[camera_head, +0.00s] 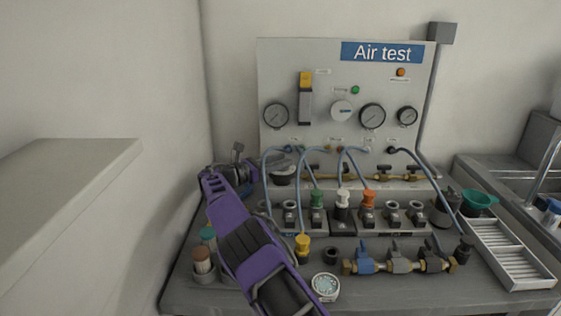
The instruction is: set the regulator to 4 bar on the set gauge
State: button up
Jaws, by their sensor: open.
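My purple arm reaches up from the bottom of the picture. My gripper (243,165) is at its far end, left of a dark round knob (283,175) at the panel's lower left. That knob may be the regulator; its label is too small to read. My gripper looks open and apart from the knob, with nothing seen in it. Three dark-rimmed gauges are on the "Air test" panel (300,56): a left gauge (276,116), a middle gauge (372,116) and a right gauge (407,116). I cannot tell which is the set gauge or read their needles.
Blue hoses (265,180) loop down before the panel to a row of coloured fittings (342,200). A valve manifold (398,262) and a loose round dial (325,287) are at the bench front. A slotted tray (505,255) is at right, a wall close at left.

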aim_at(281, 160)
notch_tip(281, 160, up, 10)
jog(key=shift+p, duration=0.85)
